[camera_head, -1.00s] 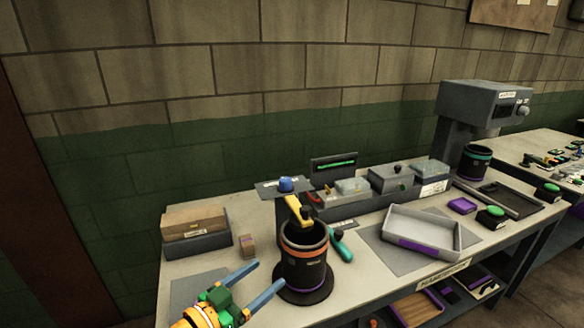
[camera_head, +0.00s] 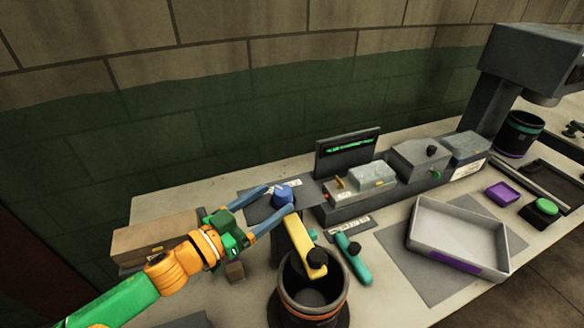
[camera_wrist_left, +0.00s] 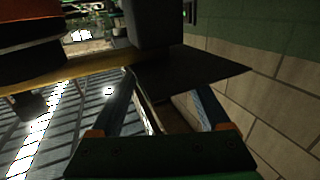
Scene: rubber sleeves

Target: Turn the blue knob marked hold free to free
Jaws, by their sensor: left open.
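The blue knob (camera_head: 283,194) sits on a dark flat plate (camera_head: 312,192) with a small white label, on top of a post at the bench. My left gripper (camera_head: 279,199) reaches in from the left at the knob. Its two blue fingers are apart, their tips just left of and near the knob; I cannot tell whether they touch it. In the left wrist view the open fingers (camera_wrist_left: 163,90) point towards the dark plate (camera_wrist_left: 190,78), and the knob cannot be made out. The label's words are too small to read. My right gripper is not in view.
A yellow lever (camera_head: 300,243) with a black knob stands over a dark cup (camera_head: 312,298) just in front. A teal-handled tool (camera_head: 353,258) lies to its right. A grey tray (camera_head: 460,236), a box (camera_head: 155,243) and a small display (camera_head: 348,150) are also on the bench.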

